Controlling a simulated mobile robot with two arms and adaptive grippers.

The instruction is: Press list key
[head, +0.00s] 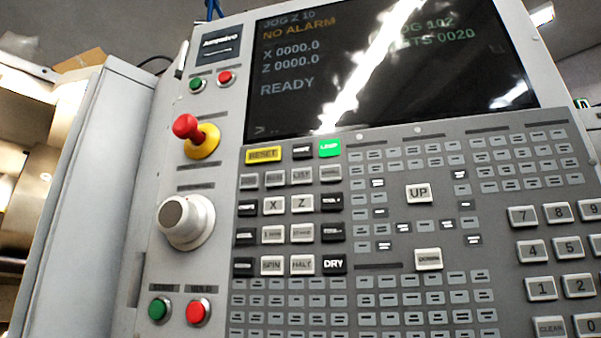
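The control panel (400,160) of the machine fills most of the head view, tilted in the picture. A small grey key (301,175) in the second key row, below the yellow RESET key (263,155), seems to read LIST; its lettering is faint. Similar grey keys stand on both sides of it. Neither of my grippers is in view, and nothing covers the keys.
The screen (390,65) above the keys shows NO ALARM and READY. A green key (330,148) is lit. A red-and-yellow emergency stop (196,134) and a round knob (185,221) stick out at the left. Number keys (541,251) are at the right.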

